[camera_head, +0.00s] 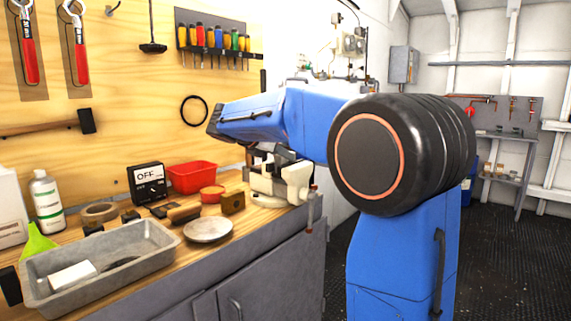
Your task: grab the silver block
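A pale, whitish-silver block (72,277) lies flat in the left part of a grey metal tray (104,289) on the wooden bench, at the lower left. It is the only block in view that comes near silver. The tray's near wall stands in front of it, but its top shows. My blue arm reaches left across the middle of the view, above the bench and well apart from the tray. I cannot make out my gripper's fingers.
Right of the tray are a pale round dish (208,229), a brass-coloured block (233,202), a red bin (192,177) and a black OFF box (147,184). A green funnel (37,243) and white bottle (47,203) stand behind the tray. An off-white vise (283,184) is under my arm.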

